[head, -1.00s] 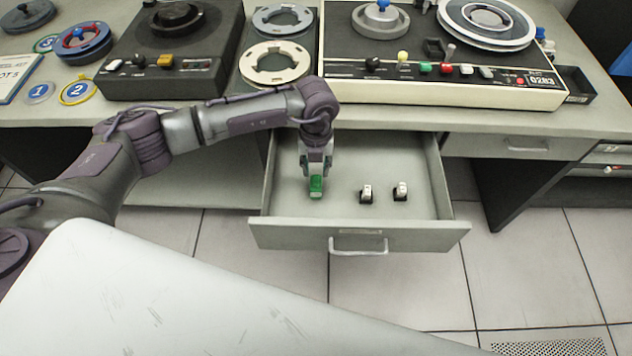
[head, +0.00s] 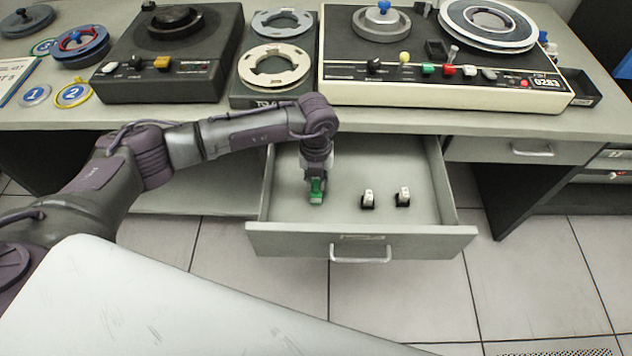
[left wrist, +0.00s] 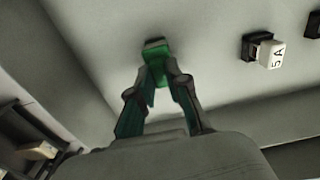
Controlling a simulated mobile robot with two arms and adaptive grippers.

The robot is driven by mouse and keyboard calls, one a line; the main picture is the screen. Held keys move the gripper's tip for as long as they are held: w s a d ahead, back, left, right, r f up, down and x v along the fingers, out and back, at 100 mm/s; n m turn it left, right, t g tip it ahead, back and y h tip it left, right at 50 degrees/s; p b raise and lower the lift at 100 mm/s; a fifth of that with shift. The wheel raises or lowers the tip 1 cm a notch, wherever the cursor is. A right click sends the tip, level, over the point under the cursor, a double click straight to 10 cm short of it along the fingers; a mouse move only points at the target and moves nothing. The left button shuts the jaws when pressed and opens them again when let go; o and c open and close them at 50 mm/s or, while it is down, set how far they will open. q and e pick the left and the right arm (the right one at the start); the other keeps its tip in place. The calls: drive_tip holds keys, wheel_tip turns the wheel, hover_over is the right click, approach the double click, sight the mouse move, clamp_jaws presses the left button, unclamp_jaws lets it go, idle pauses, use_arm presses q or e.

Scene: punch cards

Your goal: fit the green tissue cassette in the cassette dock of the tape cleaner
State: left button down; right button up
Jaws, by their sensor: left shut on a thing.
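The green tissue cassette (head: 316,199) is in the open drawer (head: 285,203), toward its left side. My left gripper (head: 317,187) points down over it and is shut on it. In the left wrist view the green cassette (left wrist: 155,52) sits between the two fingertips (left wrist: 158,76), close to the drawer floor; I cannot tell whether it touches. The cream-fronted machine (head: 440,92) on the desk has a dark square socket (head: 435,48) on its top, which looks like a dock. I cannot tell for sure which machine is the tape cleaner. My right gripper is not in view.
Two white-topped cassettes (head: 368,198) (head: 404,196) stand in dark holders in the drawer, right of the green one. A dark tape machine (head: 175,80) and reels (head: 275,66) are on the desk. The desk's front edge (head: 380,122) overhangs the drawer's back.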

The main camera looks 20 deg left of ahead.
sight(316, 183)
use_arm(q)
drive_tip(key=shift+r, duration=0.15)
drive_tip(key=shift+r+p, duration=2.25)
drive_tip(key=shift+r, duration=0.65)
